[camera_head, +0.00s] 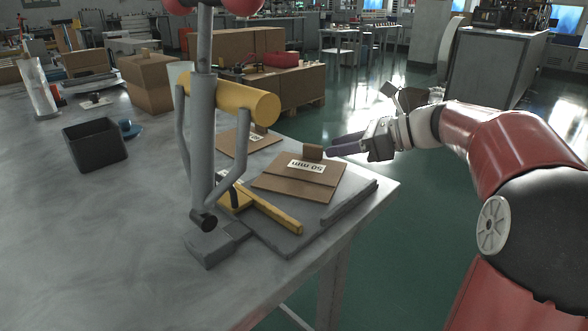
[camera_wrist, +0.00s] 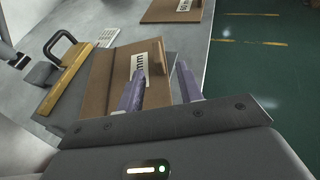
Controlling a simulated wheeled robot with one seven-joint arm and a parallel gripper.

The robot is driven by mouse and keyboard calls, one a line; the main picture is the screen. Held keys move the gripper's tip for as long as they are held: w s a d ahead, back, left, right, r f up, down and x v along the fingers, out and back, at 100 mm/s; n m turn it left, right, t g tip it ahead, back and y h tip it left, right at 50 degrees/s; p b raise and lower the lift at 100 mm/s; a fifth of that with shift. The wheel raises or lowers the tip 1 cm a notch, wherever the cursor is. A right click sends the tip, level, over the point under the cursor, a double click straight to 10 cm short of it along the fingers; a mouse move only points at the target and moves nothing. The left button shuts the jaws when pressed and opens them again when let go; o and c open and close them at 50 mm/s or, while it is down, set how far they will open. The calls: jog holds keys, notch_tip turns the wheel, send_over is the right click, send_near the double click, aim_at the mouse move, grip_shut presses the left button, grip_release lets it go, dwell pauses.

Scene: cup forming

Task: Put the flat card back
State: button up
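A flat brown card (camera_head: 300,183) with a white "50 mm" label and an upright brown tab (camera_head: 313,152) lies on a grey plate (camera_head: 285,242) near the table's right edge. In the wrist view the card (camera_wrist: 101,74) lies beyond and left of my fingers, its tab (camera_wrist: 156,54) ahead of the gap between them. A second flat card (camera_head: 237,138) lies behind it, partly hidden by the press post; it also shows at the top of the wrist view (camera_wrist: 172,12). My gripper (camera_head: 340,144) is open and empty, its purple fingers (camera_wrist: 160,88) spread just right of the tab.
A press (camera_head: 240,97) with a yellow cylinder stands left of the card. A yellow bar (camera_head: 268,213) lies along the plate's front left. A black bin (camera_head: 95,146) and a brown box (camera_head: 148,82) stand farther left. The front left of the table is clear.

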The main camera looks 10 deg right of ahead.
aim_at(317, 149)
jog(key=x, duration=0.5)
jog(key=shift+w+a, duration=0.15)
jog(key=shift+a, duration=0.25)
grip_shut()
